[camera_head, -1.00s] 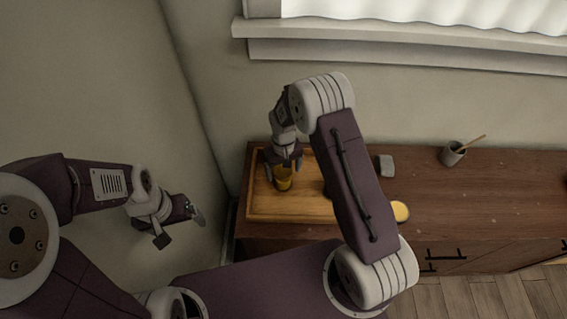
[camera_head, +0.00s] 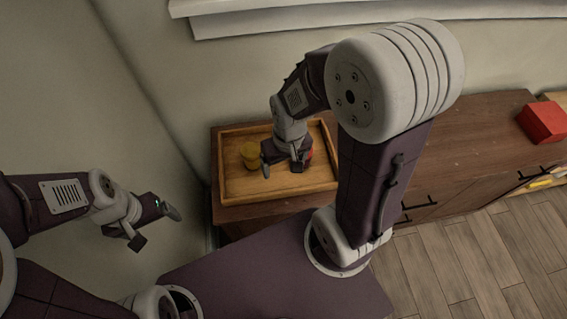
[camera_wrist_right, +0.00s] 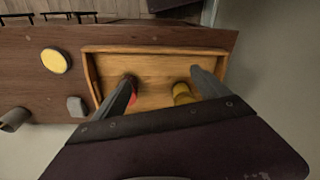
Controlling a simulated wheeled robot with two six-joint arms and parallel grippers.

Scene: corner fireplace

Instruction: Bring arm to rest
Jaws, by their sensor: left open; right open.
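My right gripper (camera_head: 284,165) is open, above the wooden tray (camera_head: 235,189), with nothing seen between its fingers. In the right wrist view its fingers (camera_wrist_right: 162,78) spread over the tray (camera_wrist_right: 155,60). My left gripper (camera_head: 155,227) is open and empty, left of the cabinet.
The tray sits on the left end of a wooden cabinet (camera_head: 470,135). A red box (camera_head: 543,121) is at the far right. The wrist view shows a yellow disc (camera_wrist_right: 54,61), a grey block (camera_wrist_right: 76,106) and a grey cup (camera_wrist_right: 14,120). Walls stand left and behind.

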